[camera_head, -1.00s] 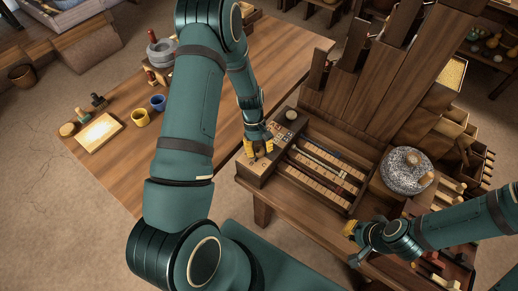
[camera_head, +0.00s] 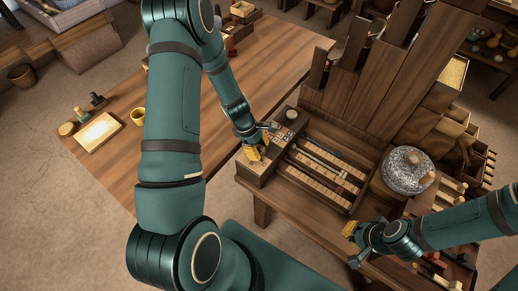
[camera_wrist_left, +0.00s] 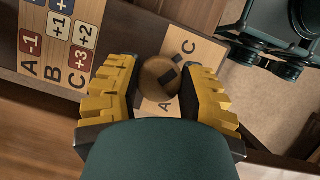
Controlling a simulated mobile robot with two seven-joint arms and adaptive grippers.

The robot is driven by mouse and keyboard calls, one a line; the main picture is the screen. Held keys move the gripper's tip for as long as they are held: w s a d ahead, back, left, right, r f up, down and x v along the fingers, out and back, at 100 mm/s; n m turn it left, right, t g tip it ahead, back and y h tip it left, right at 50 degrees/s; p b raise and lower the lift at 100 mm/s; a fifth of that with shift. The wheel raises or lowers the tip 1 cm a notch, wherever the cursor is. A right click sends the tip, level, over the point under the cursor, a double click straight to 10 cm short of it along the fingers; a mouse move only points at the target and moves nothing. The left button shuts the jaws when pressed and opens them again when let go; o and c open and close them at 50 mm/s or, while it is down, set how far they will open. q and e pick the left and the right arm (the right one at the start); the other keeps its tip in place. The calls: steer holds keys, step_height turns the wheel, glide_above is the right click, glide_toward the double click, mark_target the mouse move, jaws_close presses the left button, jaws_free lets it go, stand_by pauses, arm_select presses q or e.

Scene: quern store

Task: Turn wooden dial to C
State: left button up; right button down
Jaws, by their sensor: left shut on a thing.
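The round wooden dial (camera_wrist_left: 160,78) sits on a pale panel (camera_wrist_left: 195,58) between my left fingers in the left wrist view. A dark bar on its top slants toward the upper right, roughly toward the letter C. C shows above right of the dial and A below it; no B is visible on this panel. My left gripper (camera_wrist_left: 160,95) is shut on the dial; it also shows in the head view (camera_head: 256,152), at the left end of the wooden bench. My right gripper (camera_head: 350,229) hangs at the bench's front right; its finger gap is unclear.
Beside the dial is a board (camera_wrist_left: 58,40) with red and blue number tiles and letters A, B, C. Slotted racks with rods (camera_head: 325,165) lie right of it. A speckled quern stone (camera_head: 407,170) stands further right. The long table (camera_head: 200,120) behind has free room.

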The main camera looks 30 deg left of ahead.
arm_select(q)
steer(key=shift+s+n, duration=0.15)
steer(key=shift+n, duration=0.25)
steer(key=shift+d, duration=0.1)
steer(key=o, duration=1.2)
steer(key=shift+a+r, duration=0.2)
steer(key=shift+r, duration=0.05)
steer(key=v, duration=1.1)
steer(key=shift+r, duration=0.25)
steer(key=shift+d+f, duration=0.1)
